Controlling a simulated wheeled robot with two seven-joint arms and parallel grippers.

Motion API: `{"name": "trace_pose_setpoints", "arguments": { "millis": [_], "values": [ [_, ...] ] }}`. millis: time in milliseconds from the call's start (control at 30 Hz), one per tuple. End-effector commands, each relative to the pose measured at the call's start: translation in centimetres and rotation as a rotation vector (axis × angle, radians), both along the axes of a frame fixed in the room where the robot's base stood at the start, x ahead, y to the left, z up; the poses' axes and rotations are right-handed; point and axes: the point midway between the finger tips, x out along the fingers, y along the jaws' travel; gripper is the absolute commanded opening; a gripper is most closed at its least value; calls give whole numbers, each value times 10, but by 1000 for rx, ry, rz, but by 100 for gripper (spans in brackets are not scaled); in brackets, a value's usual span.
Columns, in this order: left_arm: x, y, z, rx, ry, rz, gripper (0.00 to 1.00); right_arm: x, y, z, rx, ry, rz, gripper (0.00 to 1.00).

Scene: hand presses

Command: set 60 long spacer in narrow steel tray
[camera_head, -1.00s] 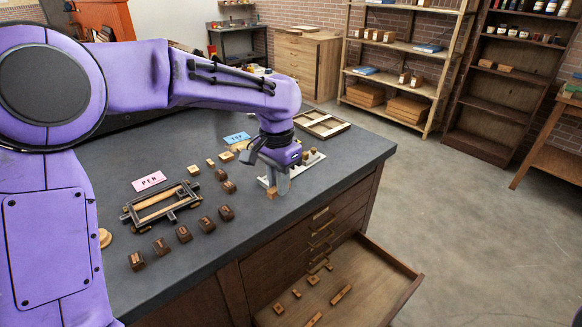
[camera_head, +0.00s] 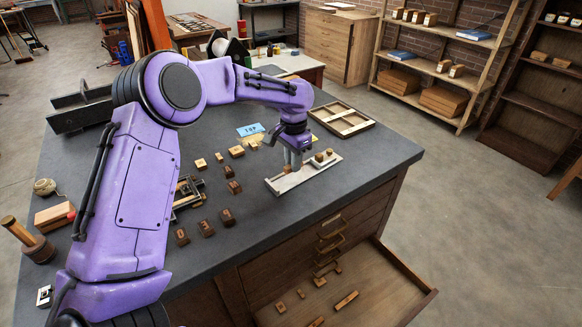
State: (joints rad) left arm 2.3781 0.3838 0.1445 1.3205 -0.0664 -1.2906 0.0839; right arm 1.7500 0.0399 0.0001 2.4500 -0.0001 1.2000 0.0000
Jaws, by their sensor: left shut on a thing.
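The narrow steel tray (camera_head: 283,186) is a long, light grey tray on the dark bench top, right of its middle. Small brown pieces (camera_head: 320,157) stand towards its right end, and its left end is bare. My left gripper (camera_head: 292,166) points down over the tray, left of those pieces. It is shut on a small wooden piece, which I take to be the long spacer. The piece is mostly hidden by the fingers, and I cannot tell whether it touches the tray. My right gripper is out of view.
Several dark lettered blocks (camera_head: 206,228) and pale blocks (camera_head: 201,164) lie left of the tray. A blue card (camera_head: 250,129) and a divided wooden frame (camera_head: 342,119) lie behind. An open drawer (camera_head: 380,292) with loose pieces juts out below the bench front.

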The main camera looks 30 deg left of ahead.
Motion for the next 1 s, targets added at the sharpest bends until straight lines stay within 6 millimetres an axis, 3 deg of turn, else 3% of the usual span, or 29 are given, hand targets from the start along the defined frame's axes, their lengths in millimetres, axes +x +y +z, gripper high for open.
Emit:
{"name": "trace_pose_setpoints", "arguments": {
  "millis": [267, 433, 800, 833, 1000],
  "values": [
    [17, 21, -31, -1, -1, 5, 0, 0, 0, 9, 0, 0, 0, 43],
    [16, 21, -58, 0, 0, 3, 0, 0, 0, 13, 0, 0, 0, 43],
    [16, 21, -65, 0, -2, 4, 0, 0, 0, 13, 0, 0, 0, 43],
    [16, 21, -65, 0, -3, 4, 27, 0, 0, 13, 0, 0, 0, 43],
    [16, 21, -65, 0, -2, 4, 28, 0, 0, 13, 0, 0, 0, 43]
  ]
}}
